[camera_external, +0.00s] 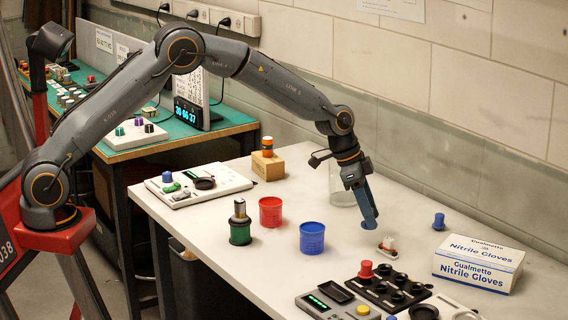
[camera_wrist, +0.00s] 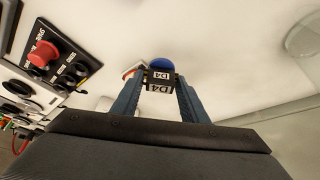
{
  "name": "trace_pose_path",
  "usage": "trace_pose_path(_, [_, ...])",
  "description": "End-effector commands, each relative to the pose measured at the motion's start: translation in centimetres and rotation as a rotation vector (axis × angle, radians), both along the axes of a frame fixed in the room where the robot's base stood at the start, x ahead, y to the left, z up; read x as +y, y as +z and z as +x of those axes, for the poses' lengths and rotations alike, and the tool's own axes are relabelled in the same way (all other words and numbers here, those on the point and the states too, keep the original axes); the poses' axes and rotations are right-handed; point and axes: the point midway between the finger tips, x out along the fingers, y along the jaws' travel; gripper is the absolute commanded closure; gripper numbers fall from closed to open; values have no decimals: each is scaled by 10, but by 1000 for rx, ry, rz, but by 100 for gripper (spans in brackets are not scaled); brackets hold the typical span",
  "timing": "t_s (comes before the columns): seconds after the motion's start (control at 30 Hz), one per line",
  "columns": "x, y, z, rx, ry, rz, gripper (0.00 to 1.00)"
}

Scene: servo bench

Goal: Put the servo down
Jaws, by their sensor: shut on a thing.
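My gripper (camera_external: 368,215) points down over the white bench, between the glass jar and the small white piece with a red top. In the wrist view my gripper (camera_wrist: 160,90) has its two blue-grey fingers closed on the servo (camera_wrist: 159,78), a small dark block with white "D4" labels. A round blue part (camera_wrist: 161,64) shows at its far end. In the external view a blue round end (camera_external: 369,225) shows at the fingertips, low over the bench top. I cannot tell whether it touches the surface.
A small white piece with a red top (camera_external: 387,247) lies close by on the right. A clear jar (camera_external: 342,188) stands just behind. A blue cup (camera_external: 312,238), red cup (camera_external: 270,211), black rack (camera_external: 385,293) and glove box (camera_external: 478,264) stand around. The bench toward the blue peg (camera_external: 439,221) is bare.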

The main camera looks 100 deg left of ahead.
Motion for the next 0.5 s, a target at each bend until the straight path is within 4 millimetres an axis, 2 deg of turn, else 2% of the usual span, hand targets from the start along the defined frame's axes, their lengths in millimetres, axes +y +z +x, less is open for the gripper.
trace_pose_path(0.17, [0,-12,0,0,1,0,82])
trace_pose_path(0.4, [0,-42,-1,1,1,0,82])
trace_pose_path(0.5, [0,-44,0,-1,2,1,82])
